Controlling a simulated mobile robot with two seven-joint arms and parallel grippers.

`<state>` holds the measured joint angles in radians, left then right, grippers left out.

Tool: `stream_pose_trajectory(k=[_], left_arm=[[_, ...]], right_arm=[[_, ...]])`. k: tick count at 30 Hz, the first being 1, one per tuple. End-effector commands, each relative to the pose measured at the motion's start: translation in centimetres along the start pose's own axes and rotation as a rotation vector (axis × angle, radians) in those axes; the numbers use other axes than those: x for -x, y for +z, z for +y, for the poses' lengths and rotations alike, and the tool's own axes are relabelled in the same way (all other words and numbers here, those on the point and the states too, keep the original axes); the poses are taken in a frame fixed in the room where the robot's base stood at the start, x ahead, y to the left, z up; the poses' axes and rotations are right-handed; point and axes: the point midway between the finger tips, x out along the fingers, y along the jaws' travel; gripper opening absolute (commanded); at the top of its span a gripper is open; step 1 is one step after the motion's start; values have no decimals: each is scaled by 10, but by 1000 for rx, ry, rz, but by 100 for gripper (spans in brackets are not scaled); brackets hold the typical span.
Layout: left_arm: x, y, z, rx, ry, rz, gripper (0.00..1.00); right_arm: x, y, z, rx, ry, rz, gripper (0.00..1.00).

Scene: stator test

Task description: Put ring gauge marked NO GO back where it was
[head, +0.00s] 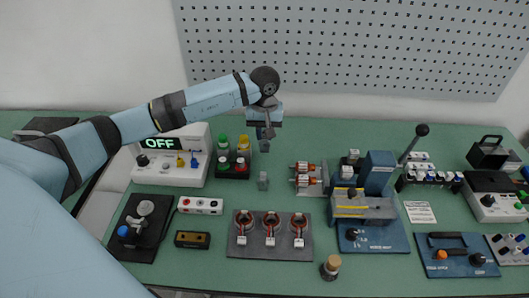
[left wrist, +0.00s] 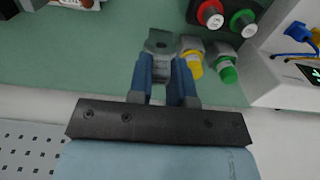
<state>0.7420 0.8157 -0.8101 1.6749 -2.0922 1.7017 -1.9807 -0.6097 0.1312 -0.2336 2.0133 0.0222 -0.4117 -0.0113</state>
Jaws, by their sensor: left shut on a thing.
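My left gripper (head: 265,133) is raised over the bench, shut on a small grey piece (head: 264,147). In the left wrist view the same gripper (left wrist: 165,62) has its two blue fingers on either side of the grey piece (left wrist: 160,43), which shows a dark round hole. No NO GO marking can be read on it. My right gripper is not in view.
Green-capped (head: 223,143) and yellow-capped (head: 243,143) pieces stand behind the rack. A white unit reading OFF (head: 173,175) is at left. A tray with several coils (head: 270,254), a blue press (head: 373,238) and a corked jar (head: 331,268) are in front and right.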

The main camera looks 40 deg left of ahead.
Motion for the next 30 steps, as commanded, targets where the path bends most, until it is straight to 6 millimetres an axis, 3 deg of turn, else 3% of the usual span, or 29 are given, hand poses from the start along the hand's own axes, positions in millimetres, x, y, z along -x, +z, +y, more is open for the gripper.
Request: stream_pose_trajectory(k=[3, 11, 18, 30], left_arm=[[-24, 1, 0, 1, 0, -3, 0], [-45, 0, 1, 1, 1, 1, 0], [-79, 0, 1, 1, 1, -2, 0], [-88, -1, 0, 1, 1, 2, 0]], right_arm=[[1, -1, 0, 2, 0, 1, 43], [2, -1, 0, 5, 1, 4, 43], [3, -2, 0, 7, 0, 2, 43], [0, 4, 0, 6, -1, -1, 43]])
